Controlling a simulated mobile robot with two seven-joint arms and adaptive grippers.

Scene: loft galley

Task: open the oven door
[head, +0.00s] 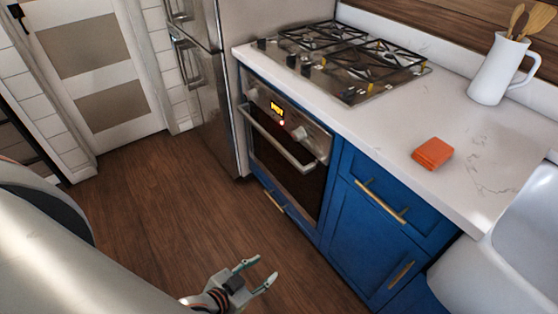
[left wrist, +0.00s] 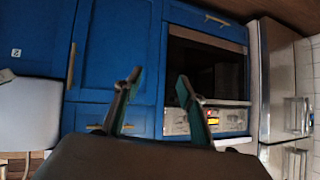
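The oven (head: 285,160) is built into the blue cabinets under the cooktop, and its door looks shut. Its silver bar handle (head: 278,139) runs across the top of the door, below a control panel with a lit orange display (head: 277,109). My left gripper (head: 259,274) is open and empty, low over the floor in front of the cabinets and apart from the handle. In the left wrist view the scene appears upside down; the open fingers (left wrist: 158,84) show in front of the cabinets, with the oven door's dark window (left wrist: 205,72) just to their right. My right gripper is not in view.
A steel fridge (head: 215,85) stands left of the oven. Blue drawers (head: 385,205) with brass handles and a white sink (head: 500,255) are to the right. An orange block (head: 432,153) and white pitcher (head: 500,72) stand on the counter. The wooden floor (head: 165,195) before the oven is clear.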

